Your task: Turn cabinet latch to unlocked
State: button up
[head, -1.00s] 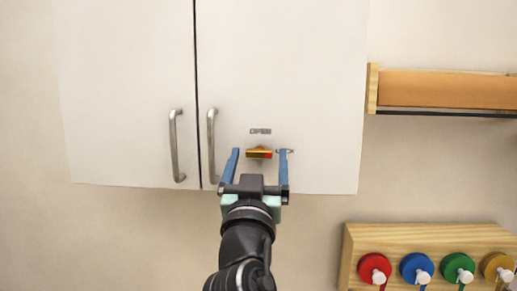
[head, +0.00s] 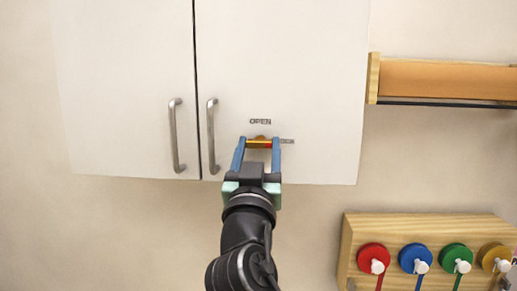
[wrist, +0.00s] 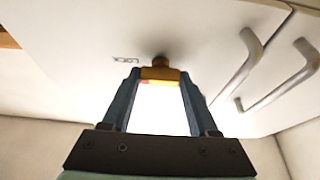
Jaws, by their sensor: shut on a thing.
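The cabinet latch is a small orange-brown knob (head: 260,141) on the lower part of the right white cabinet door (head: 300,80). It lies level between my fingers and also shows in the wrist view (wrist: 160,73). The word OPEN (head: 260,121) is printed on the door just above it, and a small grey mark is to its right. My gripper (head: 258,142), with blue fingers, is shut on the latch, one finger at each end. The wrist view shows both fingertips at the latch's ends. Part of the latch is hidden by the fingers.
Two metal handles, the left (head: 175,135) and the right (head: 212,135), flank the door gap left of the latch. A wooden shelf (head: 445,80) is on the wall at right. A wooden rack (head: 360,228) with several coloured discs is below right.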

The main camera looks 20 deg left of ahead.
jog(key=shift+d+n, duration=0.1)
jog(key=shift+n, duration=0.2)
jog(key=n+g+y, duration=0.1)
jog(key=n, duration=0.2)
jog(key=n+y+p, duration=0.1)
jog(key=n+y, duration=0.1)
jog(key=n, duration=0.1)
jog(key=shift+d+r+n+g, duration=0.15)
jog(key=shift+n+g, duration=0.15)
jog(key=shift+g, duration=0.1)
jog(key=n+g+y, duration=0.1)
jog(key=n, duration=0.2)
jog(key=n+g+y+p, duration=0.1)
jog(key=n, duration=0.2)
jog(key=n+g+p, duration=0.1)
jog(key=n, duration=0.2)
jog(key=n+g+p, duration=0.1)
jog(key=n, duration=0.2)
jog(key=shift+r+g+y, duration=0.2)
jog(key=shift+g+y, duration=0.1)
jog(key=shift+n+g+p, duration=0.6)
jog(key=shift+n+p, duration=0.85)
jog(key=shift+n, duration=0.25)
jog(key=shift+f, duration=0.15)
jog(key=o, duration=1.4)
